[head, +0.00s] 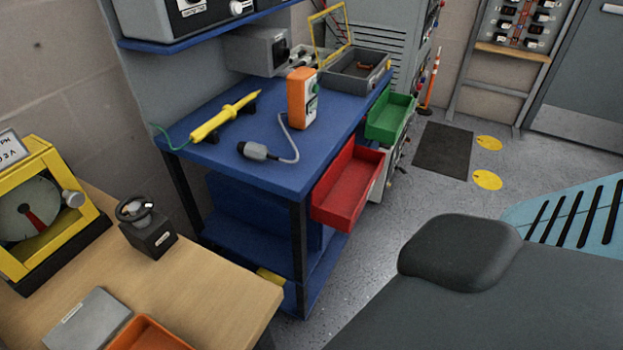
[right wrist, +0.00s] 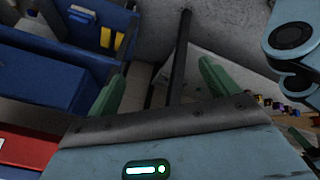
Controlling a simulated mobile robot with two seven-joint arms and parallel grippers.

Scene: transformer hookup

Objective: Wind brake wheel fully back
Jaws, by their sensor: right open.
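The brake wheel (head: 134,206) is a small dark handwheel on top of a black box (head: 152,240) with a small white label. It stands on the wooden bench at the lower left of the head view. I cannot tell from here how far it is turned. My right gripper (right wrist: 160,86) shows in the right wrist view with its two green fingers wide apart and nothing between them. The wheel does not show in that view, and no gripper is near it in the head view. My left gripper is in neither view.
A yellow-framed dial gauge (head: 38,212) stands left of the wheel. A grey plate (head: 92,320) and an orange tray (head: 150,335) lie in front. The blue bench (head: 215,160) behind has red (head: 348,185) and green (head: 390,118) drawers pulled out. Bare wood is right of the wheel.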

